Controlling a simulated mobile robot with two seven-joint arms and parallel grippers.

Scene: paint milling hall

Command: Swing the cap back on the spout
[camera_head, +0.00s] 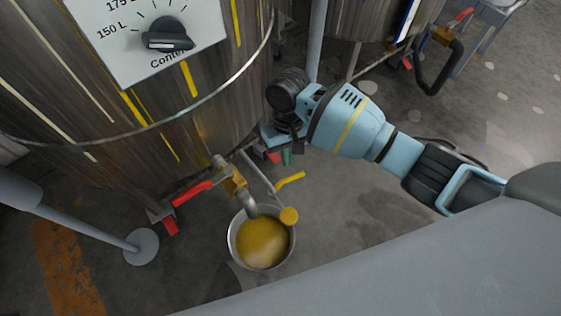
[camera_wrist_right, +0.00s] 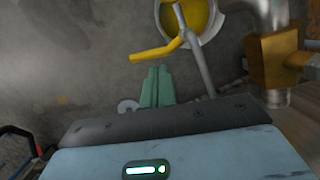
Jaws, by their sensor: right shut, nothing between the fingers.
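The spout (camera_head: 251,207) is a grey pipe below a brass valve (camera_head: 233,181) on the tank; the valve shows in the right wrist view (camera_wrist_right: 274,62). The cap (camera_head: 289,215), a yellow disc, sits on a grey swing arm (camera_head: 258,176) to the right of the spout mouth, off it. A bent yellow handle (camera_head: 290,180) sticks out from this arm, and it shows in the right wrist view (camera_wrist_right: 153,53). My right gripper (camera_head: 287,158) is shut and empty, its green fingertips (camera_wrist_right: 157,72) close to the handle but apparently apart from it. My left gripper is out of view.
A bucket of yellow paint (camera_head: 262,243) stands under the spout. A red valve lever (camera_head: 192,193) lies left of the valve. The steel tank (camera_head: 60,110) with its dial (camera_head: 167,35) fills the upper left. The floor right of the bucket is clear.

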